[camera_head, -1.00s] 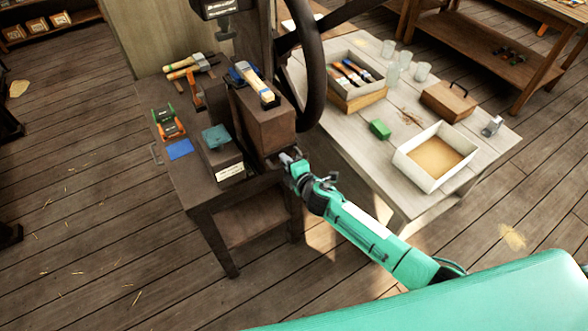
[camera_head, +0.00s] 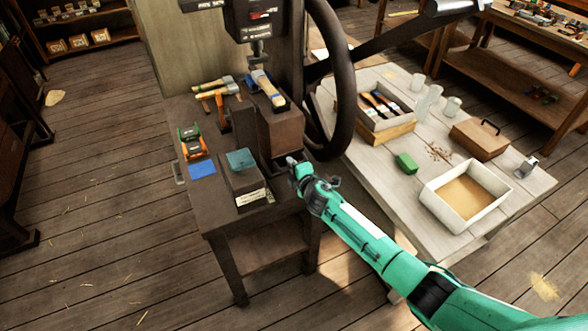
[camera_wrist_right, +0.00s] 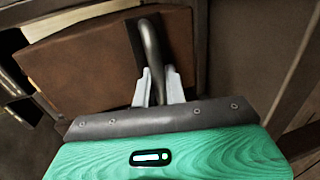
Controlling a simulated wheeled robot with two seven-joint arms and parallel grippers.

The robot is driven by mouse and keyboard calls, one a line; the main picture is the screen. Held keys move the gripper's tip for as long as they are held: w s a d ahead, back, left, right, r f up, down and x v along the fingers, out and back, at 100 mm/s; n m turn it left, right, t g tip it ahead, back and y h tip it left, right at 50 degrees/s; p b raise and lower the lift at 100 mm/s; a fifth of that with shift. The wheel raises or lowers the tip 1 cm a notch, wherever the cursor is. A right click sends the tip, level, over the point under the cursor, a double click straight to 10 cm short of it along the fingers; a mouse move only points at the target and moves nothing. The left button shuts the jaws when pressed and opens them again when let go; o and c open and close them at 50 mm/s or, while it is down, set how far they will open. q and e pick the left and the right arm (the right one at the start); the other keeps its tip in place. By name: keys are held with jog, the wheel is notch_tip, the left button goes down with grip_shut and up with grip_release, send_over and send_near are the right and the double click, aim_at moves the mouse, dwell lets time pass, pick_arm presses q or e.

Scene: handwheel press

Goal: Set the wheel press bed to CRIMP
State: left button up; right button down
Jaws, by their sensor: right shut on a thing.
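The wheel press stands on a dark bench (camera_head: 225,222), with a large dark handwheel (camera_head: 343,85) at its right and its head (camera_head: 258,22) above. Below the head is a tall brown block (camera_head: 280,132) with a brush-like tool (camera_head: 268,88) on top. My right gripper (camera_head: 292,162) is at the block's lower right front. In the right wrist view its fingers (camera_wrist_right: 158,88) are shut on a dark curved metal handle (camera_wrist_right: 149,45) that stands out from a brown block face (camera_wrist_right: 90,60). I cannot read any CRIMP mark. My left gripper is not in view.
A dark box (camera_head: 243,182) with a pale label, a blue pad (camera_head: 202,170), and an orange-green tool (camera_head: 192,143) are on the bench. A pale table (camera_head: 400,215) at right holds a white tray (camera_head: 468,188), a green block (camera_head: 405,163) and jars (camera_head: 430,100).

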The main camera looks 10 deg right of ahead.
jog(key=shift+w+r, duration=0.1)
jog(key=shift+r, duration=0.1)
jog(key=c, duration=1.7)
grip_release()
jog(key=shift+o, duration=0.9)
jog(key=shift+w+f, duration=0.2)
jog(key=shift+f, duration=0.05)
jog(key=shift+s, duration=0.15)
jog(key=v, duration=1.3)
jog(key=shift+s, duration=0.3)
jog(key=shift+d, duration=0.1)
